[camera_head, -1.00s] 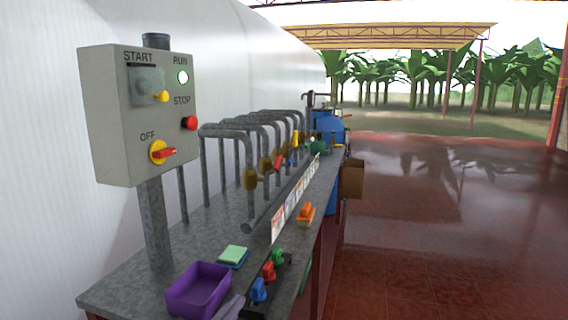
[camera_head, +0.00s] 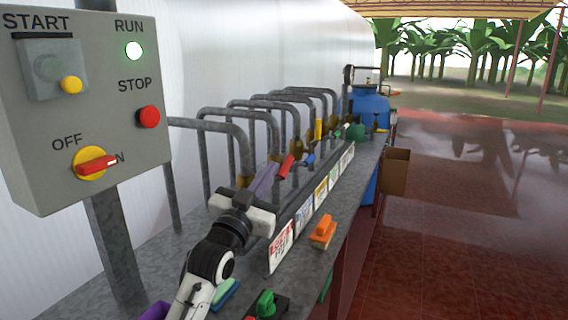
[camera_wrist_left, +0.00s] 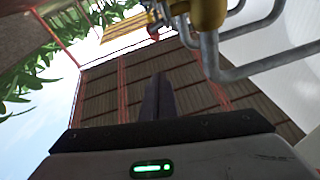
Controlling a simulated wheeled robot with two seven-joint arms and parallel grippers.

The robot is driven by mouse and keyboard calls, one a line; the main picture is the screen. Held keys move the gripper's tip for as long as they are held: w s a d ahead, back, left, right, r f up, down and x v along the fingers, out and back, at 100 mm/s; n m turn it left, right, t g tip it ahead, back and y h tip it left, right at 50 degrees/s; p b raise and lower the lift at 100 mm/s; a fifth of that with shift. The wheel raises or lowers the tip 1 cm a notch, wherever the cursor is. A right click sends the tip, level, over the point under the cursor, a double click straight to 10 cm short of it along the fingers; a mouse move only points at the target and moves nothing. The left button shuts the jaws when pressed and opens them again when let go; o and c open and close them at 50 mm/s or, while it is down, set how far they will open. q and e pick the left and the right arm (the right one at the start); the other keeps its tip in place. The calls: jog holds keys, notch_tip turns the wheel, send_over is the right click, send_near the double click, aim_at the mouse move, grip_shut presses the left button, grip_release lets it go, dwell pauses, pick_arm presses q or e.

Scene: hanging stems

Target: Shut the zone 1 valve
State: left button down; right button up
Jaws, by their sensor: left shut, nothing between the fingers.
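A row of grey bent pipes with brass valves runs along the bench. The nearest brass valve (camera_head: 243,182) is mostly hidden behind my left gripper (camera_head: 266,178); I cannot read a zone number on it. A red handle (camera_head: 286,167) shows just beyond the fingers. The left gripper is shut and empty, its dark fingers pointing away along the row, close to the nearest valve; contact cannot be told. In the left wrist view the shut fingers (camera_wrist_left: 157,98) stand below and left of a brass valve (camera_wrist_left: 208,12). My right gripper is not in view.
A control box (camera_head: 85,100) with a lit green lamp stands at left. Label cards (camera_head: 281,245) line the bench front. An orange object (camera_head: 323,231) and a green knob (camera_head: 265,303) sit near the edge. A blue tank (camera_head: 368,105) stands behind.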

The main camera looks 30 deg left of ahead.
pick_arm(q)
jog(key=r, duration=0.2)
send_over(282, 176)
jog(key=s, duration=0.3)
jog(key=shift+w+f+p, duration=0.3)
jog(key=shift+w+f, duration=0.45)
jog(key=shift+f, duration=0.2)
jog(key=shift+w+f+p, duration=0.3)
jog(key=shift+w+f, duration=0.4)
jog(key=shift+f, duration=0.25)
